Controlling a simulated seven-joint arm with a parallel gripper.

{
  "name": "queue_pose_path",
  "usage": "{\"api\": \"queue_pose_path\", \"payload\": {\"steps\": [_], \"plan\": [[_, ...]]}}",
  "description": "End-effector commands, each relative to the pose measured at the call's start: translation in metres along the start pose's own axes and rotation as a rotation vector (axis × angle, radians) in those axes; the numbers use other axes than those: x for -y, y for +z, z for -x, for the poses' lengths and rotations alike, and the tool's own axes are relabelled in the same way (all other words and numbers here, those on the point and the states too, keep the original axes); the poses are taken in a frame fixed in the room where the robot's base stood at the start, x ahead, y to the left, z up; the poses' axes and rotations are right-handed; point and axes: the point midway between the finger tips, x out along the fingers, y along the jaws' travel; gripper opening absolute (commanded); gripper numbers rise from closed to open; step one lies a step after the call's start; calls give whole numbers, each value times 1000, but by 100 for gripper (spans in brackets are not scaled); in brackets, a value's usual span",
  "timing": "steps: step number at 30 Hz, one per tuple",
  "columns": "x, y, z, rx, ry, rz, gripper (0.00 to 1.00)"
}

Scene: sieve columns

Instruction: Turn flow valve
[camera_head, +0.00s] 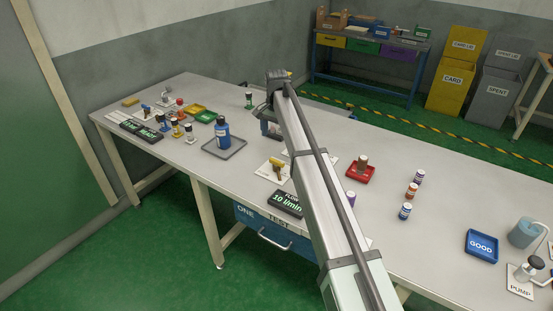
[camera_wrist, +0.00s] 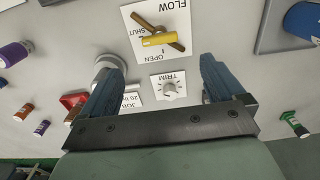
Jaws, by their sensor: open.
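The flow valve, with a yellow handle (camera_wrist: 160,40) and a brown bar, sits on a white plate (camera_wrist: 181,9) marked FLOW, SHUT and OPEN, at the top of the wrist view. In the head view the valve (camera_head: 277,167) is left of my arm, near the bench's front edge. I cannot tell for sure which mark the handle points at. My gripper (camera_wrist: 158,62) is open, its two blue-grey fingers wide apart and empty, with the valve beyond the fingertips and apart from them. In the head view my gripper (camera_head: 277,84) is partly hidden by my arm.
A TRIM knob (camera_wrist: 170,88) lies between my fingers in the wrist view. A display reading 10 l/min (camera_head: 287,204) stands in front of the valve. A blue bottle (camera_head: 222,130) stands on a grey tray (camera_head: 211,147) to the left. A red tray (camera_head: 350,174) lies to the right.

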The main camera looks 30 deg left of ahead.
Motion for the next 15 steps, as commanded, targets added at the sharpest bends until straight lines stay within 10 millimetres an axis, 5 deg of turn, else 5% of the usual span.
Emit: {"api": "queue_pose_path", "payload": {"steps": [15], "plan": [[-1, 0, -88, 0, 0, 0, 96]]}}
